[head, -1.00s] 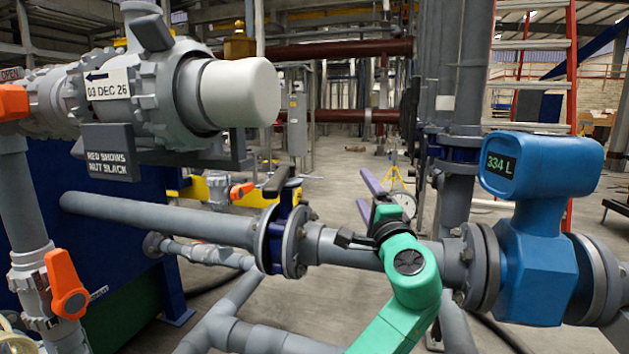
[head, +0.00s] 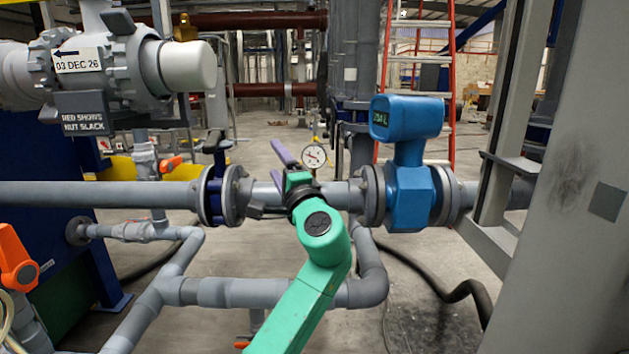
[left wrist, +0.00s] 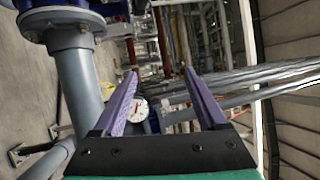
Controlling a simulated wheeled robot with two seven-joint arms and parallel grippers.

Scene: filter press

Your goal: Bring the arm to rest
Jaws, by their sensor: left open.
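My left gripper (head: 279,164) shows in the head view at the end of my green arm, which comes up from the bottom middle. Its two purple fingers are apart and empty, just above the grey horizontal pipe (head: 262,193) in the picture. I cannot tell whether the arm touches the pipe. In the left wrist view the fingers (left wrist: 160,74) stand wide apart with nothing held between them. A round white dial gauge (head: 313,156) appears right of the fingers; it also shows between them in the left wrist view (left wrist: 137,110), farther off. My right gripper is not in view.
A blue flow meter (head: 408,160) sits on the pipe right of my arm. A flanged valve (head: 216,190) is to its left. A large grey column (head: 570,190) fills the right side. Lower grey pipes (head: 240,292) and a black hose (head: 450,300) run near the floor.

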